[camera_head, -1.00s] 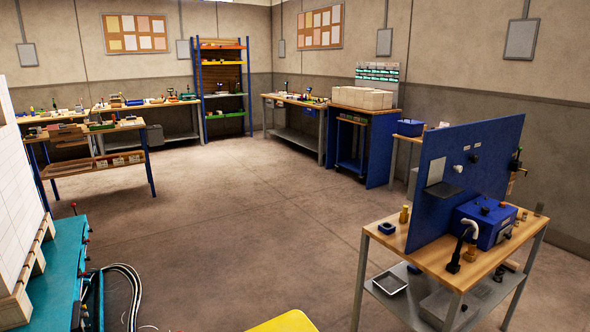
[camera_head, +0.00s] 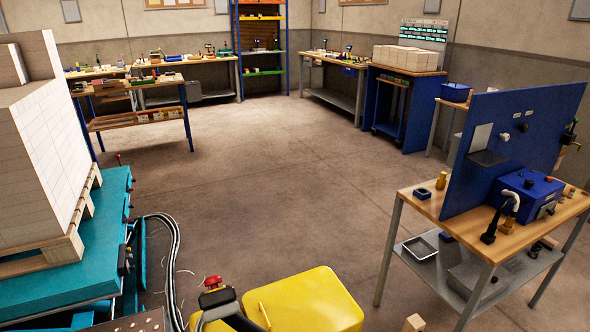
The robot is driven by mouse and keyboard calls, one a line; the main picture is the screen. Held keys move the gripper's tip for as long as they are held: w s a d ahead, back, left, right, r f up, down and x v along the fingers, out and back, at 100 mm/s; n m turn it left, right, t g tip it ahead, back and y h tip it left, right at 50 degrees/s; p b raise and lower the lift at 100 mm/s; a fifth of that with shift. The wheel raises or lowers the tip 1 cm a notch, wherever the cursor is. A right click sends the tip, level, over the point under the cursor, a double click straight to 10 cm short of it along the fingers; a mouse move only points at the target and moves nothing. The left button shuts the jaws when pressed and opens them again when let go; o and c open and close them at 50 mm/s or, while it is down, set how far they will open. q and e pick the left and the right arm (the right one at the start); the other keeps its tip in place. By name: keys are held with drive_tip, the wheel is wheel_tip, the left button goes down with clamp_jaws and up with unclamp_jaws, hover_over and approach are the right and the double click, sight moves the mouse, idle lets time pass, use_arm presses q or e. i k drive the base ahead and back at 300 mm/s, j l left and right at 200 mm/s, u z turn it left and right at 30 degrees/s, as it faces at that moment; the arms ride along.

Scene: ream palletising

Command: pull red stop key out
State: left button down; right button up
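A red knob (camera_head: 212,281) sits on top of a small grey and black head beside the yellow box-shaped body (camera_head: 308,300), at the bottom of the head view. Small red-tipped parts (camera_head: 130,180) also stand along the right edge of the teal platform (camera_head: 100,216) at the left. I cannot tell which of these red parts is the stop key. Neither of my grippers shows in the head view.
A pallet (camera_head: 70,246) with a tall white stack (camera_head: 40,155) rests on the teal platform. Black hoses (camera_head: 172,255) run beside it. A wooden-topped bench (camera_head: 468,236) with a blue panel (camera_head: 525,125) stands at the right. The middle floor is clear.

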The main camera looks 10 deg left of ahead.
sight(213, 281)
drive_tip(key=k+j+u, duration=0.1)
drive_tip(key=k+u, duration=0.15)
drive_tip(key=k+j+u, duration=0.3)
drive_tip(key=i+l+u, duration=0.5)
drive_tip(key=i+l, duration=0.5)
drive_tip(key=i, duration=0.15)
